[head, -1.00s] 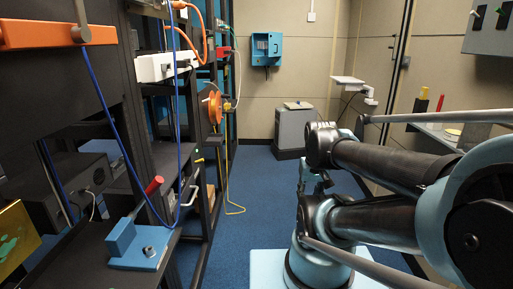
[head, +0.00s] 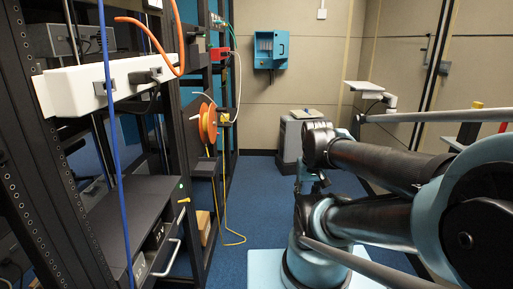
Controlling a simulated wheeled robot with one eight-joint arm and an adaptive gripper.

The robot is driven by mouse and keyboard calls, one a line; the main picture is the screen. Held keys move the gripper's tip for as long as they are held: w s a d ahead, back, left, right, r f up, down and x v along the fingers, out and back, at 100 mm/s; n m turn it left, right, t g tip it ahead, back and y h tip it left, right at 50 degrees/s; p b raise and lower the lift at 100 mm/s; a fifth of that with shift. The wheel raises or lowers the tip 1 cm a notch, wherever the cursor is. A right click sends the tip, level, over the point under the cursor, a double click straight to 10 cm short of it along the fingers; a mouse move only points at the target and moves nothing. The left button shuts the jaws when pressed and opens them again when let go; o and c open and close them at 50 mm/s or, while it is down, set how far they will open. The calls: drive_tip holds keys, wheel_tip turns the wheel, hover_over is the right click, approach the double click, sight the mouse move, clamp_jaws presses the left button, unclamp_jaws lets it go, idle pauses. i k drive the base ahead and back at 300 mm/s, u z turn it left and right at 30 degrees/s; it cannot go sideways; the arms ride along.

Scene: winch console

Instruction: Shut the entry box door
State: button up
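My arm is folded at the right, far from the box. My gripper (head: 312,182) seems to be the small dark part below the arm's near-middle joint. It is mostly hidden, and its fingers cannot be made out. Nothing touches the box.
Black racks line the left, with a white power strip (head: 110,84), an orange cable reel (head: 208,123) and hanging cables. A grey cabinet (head: 290,140) stands below and right of the box. A small white shelf (head: 364,86) juts from the right wall. Blue floor (head: 259,200) lies clear between.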

sight(281, 43)
drive_tip(key=z, duration=0.05)
drive_tip(key=i, duration=2.3)
drive_tip(key=z, duration=0.1)
